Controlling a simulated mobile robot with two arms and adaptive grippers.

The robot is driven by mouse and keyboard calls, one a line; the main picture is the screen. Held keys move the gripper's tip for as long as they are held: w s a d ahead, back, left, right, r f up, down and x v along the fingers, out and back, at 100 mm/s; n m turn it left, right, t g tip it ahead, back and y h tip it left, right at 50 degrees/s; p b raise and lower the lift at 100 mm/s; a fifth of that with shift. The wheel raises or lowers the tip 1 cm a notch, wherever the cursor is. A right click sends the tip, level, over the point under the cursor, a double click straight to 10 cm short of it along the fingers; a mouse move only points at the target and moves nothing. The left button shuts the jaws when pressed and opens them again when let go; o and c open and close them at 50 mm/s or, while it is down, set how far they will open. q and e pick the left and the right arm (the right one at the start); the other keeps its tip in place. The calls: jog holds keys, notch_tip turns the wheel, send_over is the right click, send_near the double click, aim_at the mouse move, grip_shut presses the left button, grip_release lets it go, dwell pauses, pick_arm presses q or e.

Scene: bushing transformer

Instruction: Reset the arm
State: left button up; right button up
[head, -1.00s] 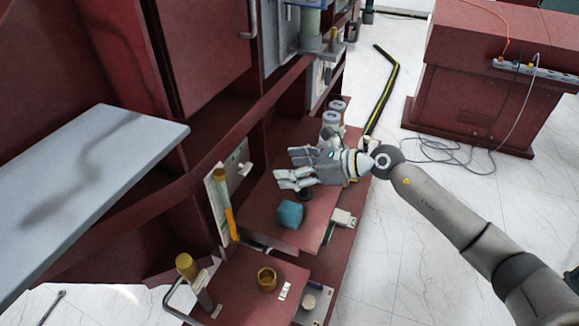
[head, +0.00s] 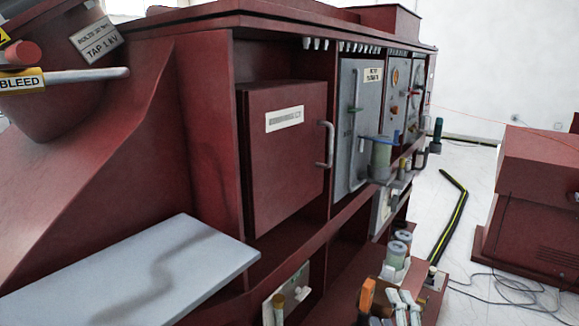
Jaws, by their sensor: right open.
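My left gripper is not in view.
A light grey board (head: 150,275) juts out at lower left. The cabinet has a closed red door (head: 285,160) with a handle (head: 326,146). Grey-green cylinders (head: 396,258) stand on the lower shelf. A black-yellow strip (head: 452,215) and cables lie on the floor before a red box (head: 535,200).

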jog(key=s+d+f+m+g+h, duration=0.3)
jog(key=s+f+m+g, duration=0.2)
jog(key=s+f+m, duration=0.3)
jog(key=s+a+f+m+g+y, duration=0.1)
jog(key=s+a+f+m+g, duration=0.15)
jog(key=s+f+g, duration=0.55)
jog(key=s+a+f+m+g+y, duration=0.1)
jog(key=s+f+m+g+y, duration=0.2)
jog(key=s, duration=1)
notch_tip(320, 180, down, 27)
jog(key=s+h, duration=0.1)
jog(key=s, duration=0.1)
jog(key=s+d+f+g, duration=0.1)
jog(key=s+d+f, duration=0.2)
jog(key=s+f, duration=1.2)
jog(key=shift+s+n+p, duration=0.3)
jog(key=shift+s+n, duration=0.05)
jog(key=shift+s, duration=0.15)
jog(key=shift+d, duration=0.1)
